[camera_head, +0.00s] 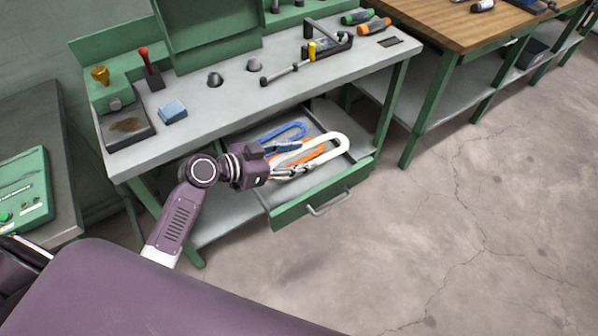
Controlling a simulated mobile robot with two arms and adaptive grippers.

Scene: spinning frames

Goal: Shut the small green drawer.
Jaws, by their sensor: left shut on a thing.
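The small green drawer (325,196) under the grey-topped workbench is pulled well out, with its metal handle (329,205) on the front. My left gripper (303,159) reaches in over the drawer's left side. It is shut at the near end of the white loop; its fingers overlap the orange piece, and the exact contact is hard to make out. My right gripper is not in view.
The workbench top (222,100) holds a blue block (172,111), a dark tray, and several tools. A wooden-topped bench (450,22) stands at the right. The concrete floor in front of the drawer is clear.

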